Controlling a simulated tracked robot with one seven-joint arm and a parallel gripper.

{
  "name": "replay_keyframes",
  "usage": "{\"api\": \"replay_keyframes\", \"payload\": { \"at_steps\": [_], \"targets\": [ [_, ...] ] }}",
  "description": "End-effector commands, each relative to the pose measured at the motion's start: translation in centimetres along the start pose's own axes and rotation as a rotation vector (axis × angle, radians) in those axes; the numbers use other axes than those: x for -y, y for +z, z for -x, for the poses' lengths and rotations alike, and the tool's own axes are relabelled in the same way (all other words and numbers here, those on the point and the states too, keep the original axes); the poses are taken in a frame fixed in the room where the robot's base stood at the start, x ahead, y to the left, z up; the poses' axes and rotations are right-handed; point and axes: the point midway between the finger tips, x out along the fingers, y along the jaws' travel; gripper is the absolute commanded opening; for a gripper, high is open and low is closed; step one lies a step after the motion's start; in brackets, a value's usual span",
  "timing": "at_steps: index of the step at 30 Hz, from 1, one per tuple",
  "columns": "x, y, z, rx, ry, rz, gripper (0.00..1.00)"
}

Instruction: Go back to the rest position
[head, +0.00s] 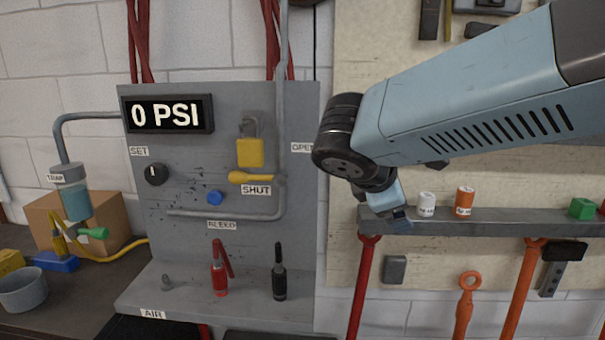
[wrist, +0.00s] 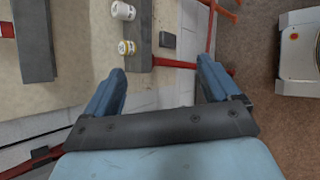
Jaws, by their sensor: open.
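My gripper (wrist: 163,80) is open and empty in the wrist view, its two blue fingers spread apart. In the head view my gripper (head: 398,218) hangs at the left end of the grey shelf (head: 490,226), pointing down. From this angle I cannot tell whether it touches the shelf. My blue arm reaches in from the upper right and hides part of the wall behind it.
A grey panel (head: 195,245) with a "0 PSI" display (head: 168,114), a yellow padlock (head: 250,150) and a yellow lever (head: 252,178) marked SHUT stands left. A white container (head: 426,205), an orange one (head: 464,203) and a green block (head: 581,208) stand on the shelf.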

Motion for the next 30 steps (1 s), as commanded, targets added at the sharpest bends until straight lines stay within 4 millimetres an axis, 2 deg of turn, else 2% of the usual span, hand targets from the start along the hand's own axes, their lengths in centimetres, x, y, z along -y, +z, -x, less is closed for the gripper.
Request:
{"api": "replay_keyframes", "payload": {
  "at_steps": [1, 3, 9, 13, 18, 24, 30],
  "targets": [
    [1.1, 1.4, -0.7, -0.018, -0.057, -0.117, 0.89],
    [2.6, 2.6, -1.3, -0.049, -0.134, -0.279, 0.89],
    [6.1, 4.9, -2.1, -0.137, -0.325, -0.764, 0.89],
    [7.5, 5.9, -1.9, -0.193, -0.425, -1.084, 0.89],
    [8.3, 6.7, -1.4, -0.259, -0.512, -1.416, 0.89],
    [8.4, 7.1, -1.1, -0.296, -0.555, -1.587, 0.89],
    [8.4, 7.1, -1.0, -0.299, -0.559, -1.6, 0.89]
  ]
}}
